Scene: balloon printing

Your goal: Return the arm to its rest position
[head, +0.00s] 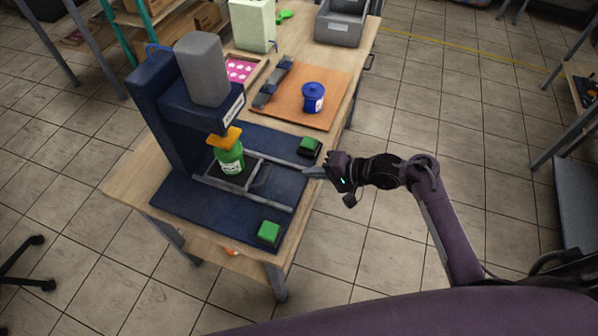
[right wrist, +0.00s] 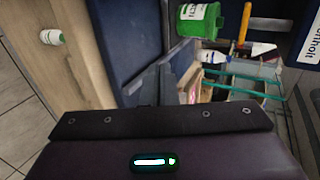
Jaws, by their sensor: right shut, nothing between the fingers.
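My right gripper (head: 308,171) is shut and empty at the right edge of the dark blue printing machine (head: 185,200). Its fingers also show in the right wrist view (right wrist: 160,82). They point in over the base, level with the metal frame (head: 215,186). My right arm reaches in from the lower right. My left gripper is not in view.
Two green buttons (head: 309,146) (head: 268,232) sit on the machine's base. A grey bin (head: 342,22) stands at the back.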

